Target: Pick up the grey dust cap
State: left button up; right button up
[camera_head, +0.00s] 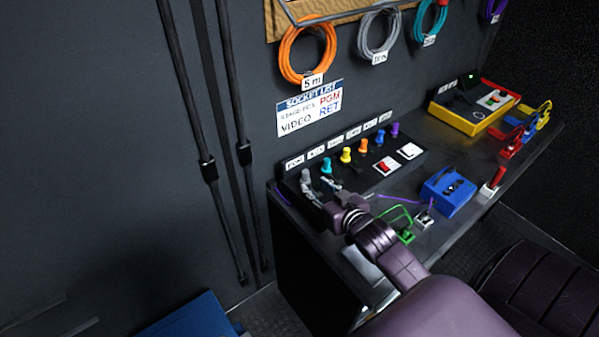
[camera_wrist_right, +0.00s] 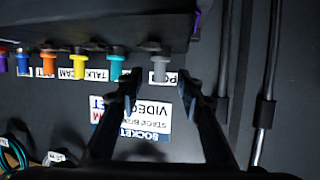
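The grey dust cap (camera_head: 306,175) sits at the left end of a row of coloured caps on the dark socket panel. It also shows in the right wrist view (camera_wrist_right: 159,67), upside down like the rest of that picture. My right gripper (camera_head: 318,187) is close to the grey cap. In the right wrist view its two fingers (camera_wrist_right: 163,86) are spread apart, with the grey cap in line with the gap between them. I see no contact with the cap. My left gripper is not in view.
A blue box (camera_head: 447,192), a green cable (camera_head: 405,213) and a yellow-red tray (camera_head: 458,121) occupy the desk to the right. Cable coils hang above.

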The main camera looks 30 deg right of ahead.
aim_at(307, 178)
jog(key=shift+x, duration=1.15)
jog(key=shift+w+r, duration=0.15)
jog(key=shift+w+d+p, duration=0.1)
jog(key=shift+w+p, duration=0.7)
jog(key=shift+w, duration=0.45)
jog(key=shift+w+d+f, duration=0.15)
jog(key=shift+w+f, duration=0.55)
jog(key=shift+w, duration=0.4)
jog(key=c, duration=0.8)
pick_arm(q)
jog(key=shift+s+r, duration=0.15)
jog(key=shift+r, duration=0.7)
pick_arm(e)
jog(key=shift+f, duration=0.1)
grip_shut()
